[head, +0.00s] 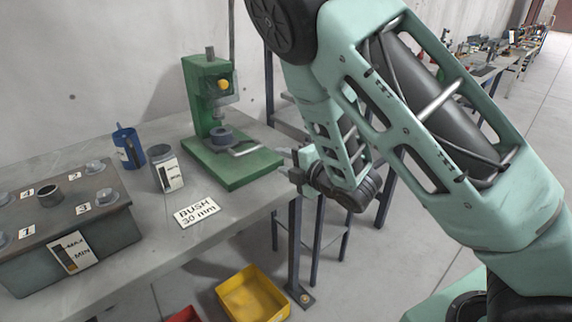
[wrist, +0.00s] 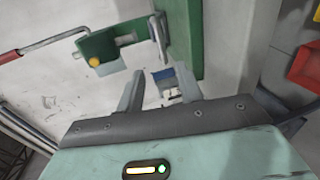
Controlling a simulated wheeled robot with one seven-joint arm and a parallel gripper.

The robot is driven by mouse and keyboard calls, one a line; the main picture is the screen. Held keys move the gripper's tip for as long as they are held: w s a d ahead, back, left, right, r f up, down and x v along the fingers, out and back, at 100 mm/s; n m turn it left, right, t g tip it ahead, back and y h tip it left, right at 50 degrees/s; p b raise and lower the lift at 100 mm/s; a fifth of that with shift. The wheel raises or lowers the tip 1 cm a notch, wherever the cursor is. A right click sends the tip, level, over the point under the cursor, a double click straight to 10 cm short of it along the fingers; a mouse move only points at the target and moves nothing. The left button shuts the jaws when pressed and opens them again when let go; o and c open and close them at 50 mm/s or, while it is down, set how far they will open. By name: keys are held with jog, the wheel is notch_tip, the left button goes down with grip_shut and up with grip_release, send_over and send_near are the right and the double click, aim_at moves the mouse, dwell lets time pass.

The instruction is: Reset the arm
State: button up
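My gripper (head: 288,165) is at the end of my pale green arm, just right of the green press (head: 205,110) and near the edge of the bench. In the wrist view my gripper (wrist: 158,78) has its two grey fingers spread apart, with nothing held between them. In the head view a metal bar (head: 245,149) lies over the press base, left of my gripper.
The bench (head: 150,240) holds a blue cup (head: 129,148), a grey labelled cup (head: 167,175), a "BUSH 30 mm" card (head: 197,211) and a grey fixture block (head: 105,235). A yellow bin (head: 252,297) and a red bin (head: 184,314) are below.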

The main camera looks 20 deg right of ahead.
dwell(0.5)
jog(key=s+a+m+g+h, duration=0.2)
jog(key=s+a+m+g, duration=0.7)
jog(key=s, duration=0.3)
jog(key=s+r+m+g+h, duration=0.1)
jog(key=s+r+m+g, duration=0.1)
jog(key=s, duration=0.8)
jog(key=s+a+r+m+g+h, duration=0.1)
jog(key=s+r+m+g, duration=0.2)
jog(key=s, duration=0.6)
jog(key=shift+s+a+r+g, duration=0.15)
jog(key=shift+s+g, duration=0.2)
jog(key=shift+g, duration=0.05)
